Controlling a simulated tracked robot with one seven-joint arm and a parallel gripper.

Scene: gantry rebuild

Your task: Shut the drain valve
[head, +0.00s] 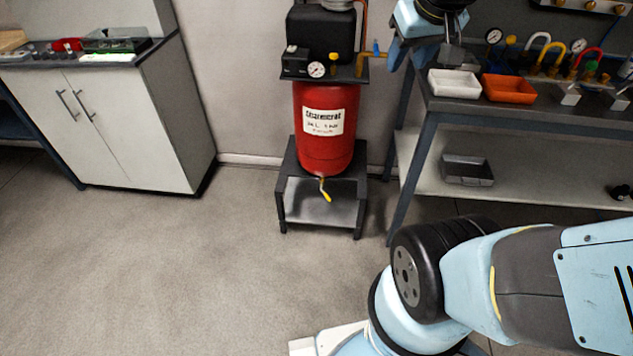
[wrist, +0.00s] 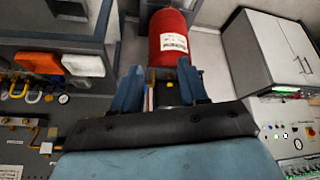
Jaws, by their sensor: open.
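My gripper (head: 425,52) is at the top of the head view, well above and to the right of the valve. It is open and seems empty. In the wrist view, which looks upside-down, my gripper (wrist: 159,86) has its two blue fingers spread apart. The red tank (wrist: 169,38) shows beyond them. I cannot make out the drain valve there.
The tank sits on a low dark stand (head: 318,203). A workbench (head: 440,106) on the right holds a white tray (head: 454,84), an orange tray (head: 509,89) and several valves and hoses. A white cabinet (head: 125,130) stands left. The floor before the stand is clear.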

